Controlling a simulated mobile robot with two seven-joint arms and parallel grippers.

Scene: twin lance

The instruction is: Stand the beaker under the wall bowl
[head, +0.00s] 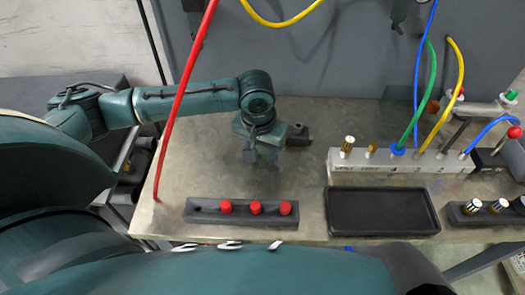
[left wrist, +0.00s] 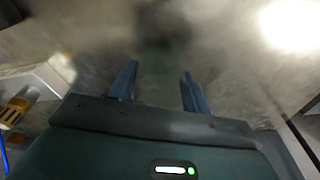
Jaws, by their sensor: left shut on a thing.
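My left gripper (head: 262,158) points down over the bench, behind the rack with red caps. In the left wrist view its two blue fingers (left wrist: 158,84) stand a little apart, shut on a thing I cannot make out. No beaker outline is clear in either view; the gap between the fingers shows only blurred grey. I cannot pick out a wall bowl. A small dark block (head: 298,134) stands on the bench by the wall, right of the gripper. My right gripper is not in view.
A black rack (head: 205,212) with red caps lies in front of my left gripper. An empty black tray (head: 382,211) lies to its right. Behind the tray is a white valve block (head: 345,166) with coloured hoses. A red hose (head: 182,85) hangs across the left arm.

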